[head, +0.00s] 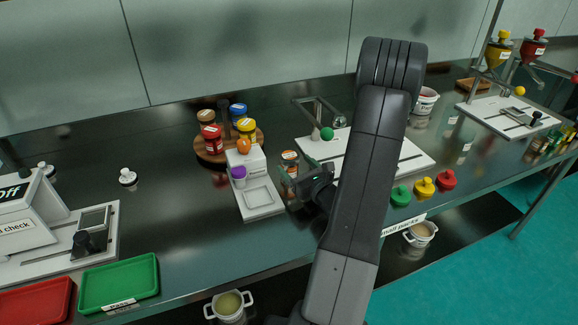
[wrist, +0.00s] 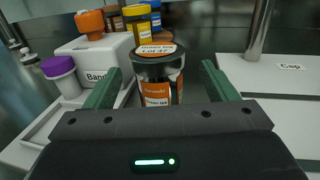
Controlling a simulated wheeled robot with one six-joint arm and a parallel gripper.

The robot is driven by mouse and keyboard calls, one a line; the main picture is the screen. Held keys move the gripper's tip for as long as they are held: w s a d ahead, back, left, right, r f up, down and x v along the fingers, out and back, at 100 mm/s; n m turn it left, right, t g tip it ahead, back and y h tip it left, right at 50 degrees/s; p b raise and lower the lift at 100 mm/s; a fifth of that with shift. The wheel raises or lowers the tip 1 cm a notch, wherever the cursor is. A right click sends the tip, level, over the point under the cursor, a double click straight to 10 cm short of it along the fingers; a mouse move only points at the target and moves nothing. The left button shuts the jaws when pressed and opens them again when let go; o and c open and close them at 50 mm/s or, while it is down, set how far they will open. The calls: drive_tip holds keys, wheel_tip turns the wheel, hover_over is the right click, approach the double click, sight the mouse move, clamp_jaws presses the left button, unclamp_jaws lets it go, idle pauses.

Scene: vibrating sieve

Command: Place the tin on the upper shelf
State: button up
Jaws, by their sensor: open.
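A dark jar (head: 290,158) with orange-and-white labels stands upright on the dark bench top. In the wrist view the jar (wrist: 157,68) sits between the green fingers of my gripper (wrist: 160,84). The fingers are apart, with gaps on both sides of the jar. In the head view my gripper (head: 298,181) is low at the jar, partly hidden by my arm. No thing is plainly marked as the tin. Pale two-handled pots stand on the lower shelf, one at the front (head: 229,306) and one at the right (head: 421,235). Another pot (head: 426,101) stands on the bench top.
A white device (head: 247,160) with orange and purple knobs is left of the jar. Behind it, a round wooden stand (head: 212,155) holds several jars. A white board with a metal post (head: 410,160) is at right. Green (head: 120,284) and red trays lie front left.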

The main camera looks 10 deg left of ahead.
sight(286, 157)
drive_tip(key=x, duration=0.5)
drive_tip(key=shift+w+a+p, duration=0.15)
drive_tip(key=shift+a+p, duration=0.2)
drive_tip(key=shift+p, duration=0.05)
drive_tip(key=c, duration=1.2)
